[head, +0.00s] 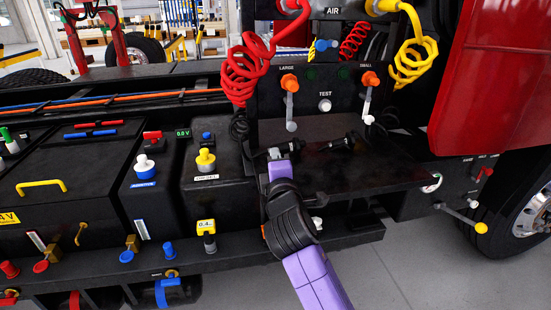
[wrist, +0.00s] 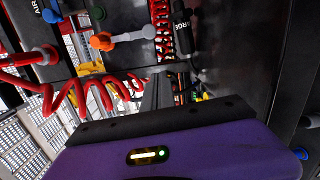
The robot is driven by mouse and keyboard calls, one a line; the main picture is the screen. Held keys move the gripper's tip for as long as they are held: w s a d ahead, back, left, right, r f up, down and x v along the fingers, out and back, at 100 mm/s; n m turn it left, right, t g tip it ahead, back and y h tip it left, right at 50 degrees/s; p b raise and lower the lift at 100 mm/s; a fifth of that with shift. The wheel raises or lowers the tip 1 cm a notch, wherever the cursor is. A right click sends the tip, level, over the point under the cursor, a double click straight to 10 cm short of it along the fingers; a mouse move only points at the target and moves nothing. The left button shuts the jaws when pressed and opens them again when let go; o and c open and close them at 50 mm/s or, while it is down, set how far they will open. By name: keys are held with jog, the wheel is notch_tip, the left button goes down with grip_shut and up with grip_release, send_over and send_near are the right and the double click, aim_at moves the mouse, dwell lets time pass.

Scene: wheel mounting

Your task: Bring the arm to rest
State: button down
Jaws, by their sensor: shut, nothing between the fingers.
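My arm, purple with a black joint, reaches up from the bottom of the head view to the front of the black shelf (head: 400,178) on the truck. In the wrist view my gripper (wrist: 158,80) shows as dark grey fingers, shut and empty, above the purple wrist housing. The fingers point toward the panel with the red coiled hose and are not seen holding anything. In the head view the fingers are hard to make out at the shelf's left end.
The upright panel bears orange-handled valves (head: 289,83), with red (head: 245,75) and yellow (head: 413,55) coiled hoses hanging nearby. A yellow-topped cap (head: 205,160) and a blue-and-white cap (head: 145,168) stand left of my arm. A red body panel (head: 495,80) and tyre bound the right. Grey floor shows below.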

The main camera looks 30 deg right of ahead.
dwell(0.5)
jog(key=shift+r, duration=0.15)
jog(key=s+a+f+m+t+y, duration=0.2)
jog(key=s+a+f+m+y, duration=0.15)
jog(key=s, duration=0.45)
jog(key=s+a+f+m+t+y, duration=0.2)
jog(key=s+a+m, duration=0.3)
jog(key=s, duration=0.3)
jog(key=s+f+m+g, duration=0.2)
jog(key=s+f, duration=0.1)
jog(key=s, duration=0.8)
jog(key=s+f+m+g+y, duration=0.1)
jog(key=s+f+m+g, duration=0.1)
jog(key=s, duration=1)
jog(key=s+a+f+m+g, duration=0.1)
jog(key=s+f, duration=0.3)
jog(key=s, duration=0.8)
jog(key=shift+s+f+m+g, duration=0.25)
jog(key=shift+f+m+g, duration=0.05)
jog(key=shift+m+g, duration=0.15)
